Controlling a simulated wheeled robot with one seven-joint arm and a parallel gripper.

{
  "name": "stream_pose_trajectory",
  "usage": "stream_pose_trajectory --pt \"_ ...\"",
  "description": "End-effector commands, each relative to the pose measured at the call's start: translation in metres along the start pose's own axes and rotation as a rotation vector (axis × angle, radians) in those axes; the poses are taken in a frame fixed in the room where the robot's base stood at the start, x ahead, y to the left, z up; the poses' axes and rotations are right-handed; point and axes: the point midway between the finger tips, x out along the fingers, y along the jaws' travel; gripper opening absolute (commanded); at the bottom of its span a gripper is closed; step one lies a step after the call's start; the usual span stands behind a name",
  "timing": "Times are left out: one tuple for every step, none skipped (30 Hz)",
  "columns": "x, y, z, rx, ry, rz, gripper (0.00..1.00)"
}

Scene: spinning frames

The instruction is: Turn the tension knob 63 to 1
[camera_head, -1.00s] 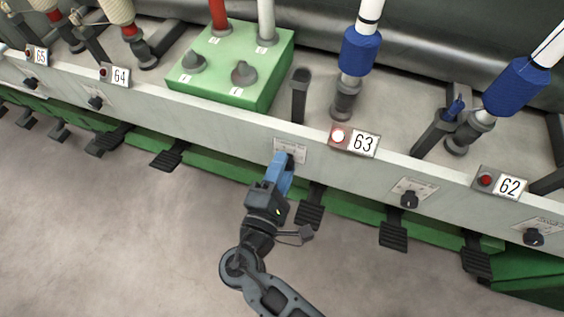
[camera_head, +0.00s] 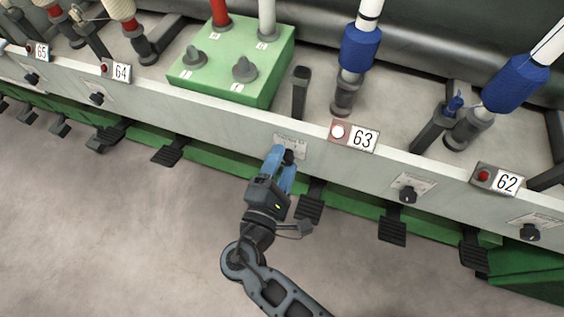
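The black tension knob (camera_head: 289,156) sits on a small pale plate (camera_head: 291,142) on the front rail, to the lower left of the label 63 (camera_head: 361,139). My gripper (camera_head: 281,160) has blue fingers and is at this knob, reaching up from below. The fingers look apart, with the dark knob showing between or just beside their tips. I cannot tell whether they touch it. The knob's pointer and the scale marks are too small and partly covered to read.
A lit lamp (camera_head: 338,132) is beside label 63. A similar knob (camera_head: 408,194) is to the right, and another (camera_head: 97,98) is below label 64 (camera_head: 122,72). Black pedals (camera_head: 310,205) stick out below the rail. A green box (camera_head: 228,75) stands behind it. The floor in front is clear.

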Motion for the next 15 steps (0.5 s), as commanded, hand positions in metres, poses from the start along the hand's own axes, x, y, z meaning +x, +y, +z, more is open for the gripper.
stream_pose_trajectory --pt "0.0 0.0 0.0 0.0 -0.001 0.0 0.6" --pt "0.0 0.0 0.0 0.0 -0.001 0.0 0.6" --pt "0.0 0.0 0.0 0.0 -0.001 0.0 0.6" --pt "0.0 0.0 0.0 0.0 -0.001 0.0 0.6" --pt "0.0 0.0 0.001 0.0 -0.001 0.0 0.6" --pt "-0.001 0.0 0.0 0.0 -0.001 0.0 0.6" --pt "-0.002 0.0 0.0 0.0 -0.001 0.0 0.6" --pt "-0.004 0.0 0.0 0.0 -0.001 0.0 0.6" --pt "-0.007 0.0 0.0 0.0 -0.001 0.0 0.6" --pt "-0.011 0.001 0.0 0.0 0.0 0.001 0.6" --pt "-0.015 0.001 0.0 0.0 0.001 0.001 0.6" --pt "-0.021 0.001 0.0 0.0 0.002 0.001 0.6" --pt "-0.026 0.0 0.0 0.0 0.001 0.0 0.6" --pt "-0.031 0.0 0.0 0.0 0.002 0.0 0.6" --pt "-0.038 0.001 0.0 0.0 0.002 0.001 0.6"
